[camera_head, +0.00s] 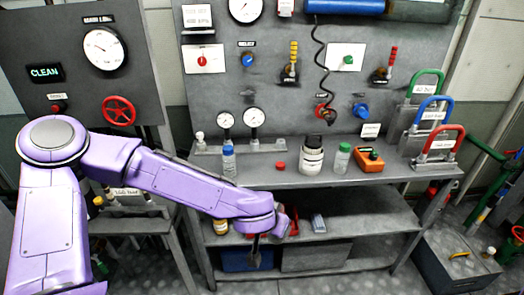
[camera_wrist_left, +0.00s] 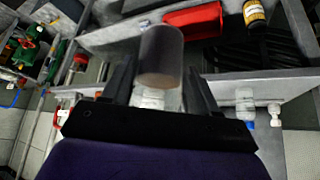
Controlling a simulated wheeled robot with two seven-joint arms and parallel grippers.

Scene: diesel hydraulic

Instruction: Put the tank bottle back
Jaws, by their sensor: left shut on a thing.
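My left gripper (camera_head: 256,250) hangs in front of the lower shelves, below the bench top. In the left wrist view my left gripper (camera_wrist_left: 160,70) is shut on a dark grey cylinder (camera_wrist_left: 161,50), with a pale, clear part (camera_wrist_left: 148,97) showing between the fingers. This looks like a bottle, but I see no readable label, and the head view largely hides it behind the gripper. On the bench top stand a blue-capped clear bottle (camera_head: 228,162), a white bottle with a black cap (camera_head: 312,157) and a green-capped bottle (camera_head: 343,160). My right gripper is out of view.
A rack (camera_head: 240,149) with gauges runs along the back of the bench (camera_head: 400,178). An orange meter (camera_head: 369,162) sits right of the bottles. The shelf below holds an amber bottle (camera_head: 220,227), also in the wrist view (camera_wrist_left: 254,16), and a red tray (camera_wrist_left: 193,20). Bench front is clear.

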